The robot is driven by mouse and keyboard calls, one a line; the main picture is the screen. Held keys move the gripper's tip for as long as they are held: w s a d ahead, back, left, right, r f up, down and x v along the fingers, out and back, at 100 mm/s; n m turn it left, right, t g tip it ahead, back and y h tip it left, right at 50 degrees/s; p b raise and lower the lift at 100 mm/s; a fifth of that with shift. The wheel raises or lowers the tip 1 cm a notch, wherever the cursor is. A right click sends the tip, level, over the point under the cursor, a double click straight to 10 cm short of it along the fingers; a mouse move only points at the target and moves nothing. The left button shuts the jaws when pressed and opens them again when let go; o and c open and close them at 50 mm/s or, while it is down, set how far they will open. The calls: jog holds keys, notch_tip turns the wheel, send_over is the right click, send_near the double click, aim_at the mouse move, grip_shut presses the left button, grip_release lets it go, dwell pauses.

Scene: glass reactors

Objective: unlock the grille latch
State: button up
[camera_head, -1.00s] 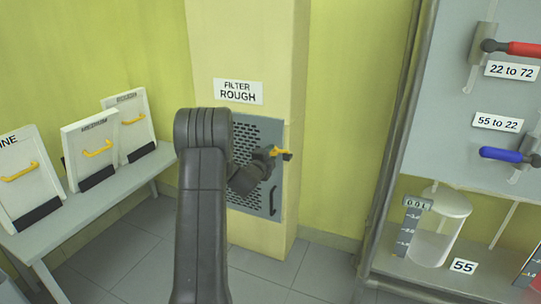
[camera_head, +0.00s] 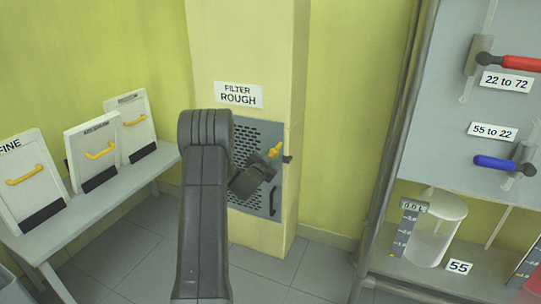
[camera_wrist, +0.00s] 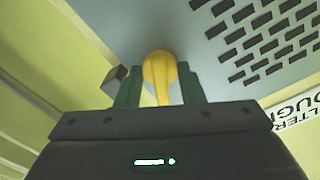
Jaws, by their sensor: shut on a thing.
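The grey grille door (camera_head: 240,203), with a perforated panel, is set in the cream column under the "FILTER ROUGH" sign. The yellow latch handle (camera_head: 275,149) is at the door's upper right and tilts up to the right. My gripper (camera_head: 268,157) is at the handle, its wrist tilted. In the wrist view the yellow latch handle (camera_wrist: 160,72) sits between the two green fingers of my gripper (camera_wrist: 158,88), which is shut on it. The fingers partly hide the handle. A small dark catch (camera_head: 287,159) shows at the door's right edge.
A dark door handle (camera_head: 272,201) is low on the grille door. Several filter panels with yellow handles (camera_head: 100,152) lean on a bench (camera_head: 110,200) at left. A rack with valves (camera_head: 460,70) and a glass vessel (camera_head: 434,235) stands at right. The floor between is clear.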

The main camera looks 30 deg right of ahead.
jog(key=n+p, duration=0.2)
jog(key=n, duration=0.4)
dwell(0.6)
jog(key=o, duration=1)
